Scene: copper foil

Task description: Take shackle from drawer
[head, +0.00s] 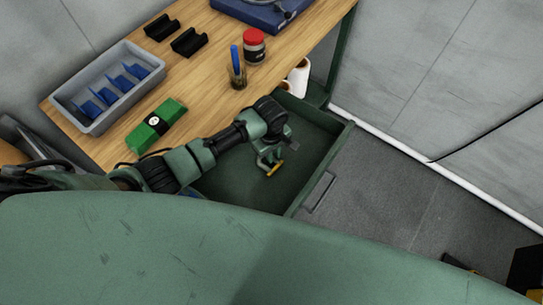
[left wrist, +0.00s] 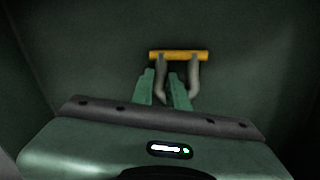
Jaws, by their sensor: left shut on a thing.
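The shackle (left wrist: 194,75) is a grey U-shaped piece with a yellow pin (left wrist: 180,56) across its far end. In the head view the shackle's yellow pin (head: 275,169) shows inside the open green drawer (head: 318,170). My left gripper (head: 268,157) reaches down into the drawer; its green fingers (left wrist: 163,88) are shut on the shackle between or at its grey legs. Exactly where the fingers touch is dark and partly hidden. Whether the shackle rests on the drawer floor I cannot tell. My right gripper is out of view.
The wooden bench top (head: 205,85) lies left of the drawer. It holds a grey tray (head: 108,85) with blue dividers, a green box (head: 156,126), a pen cup (head: 236,76), and a red-lidded jar (head: 254,47). White rolls (head: 299,78) stand beyond the drawer.

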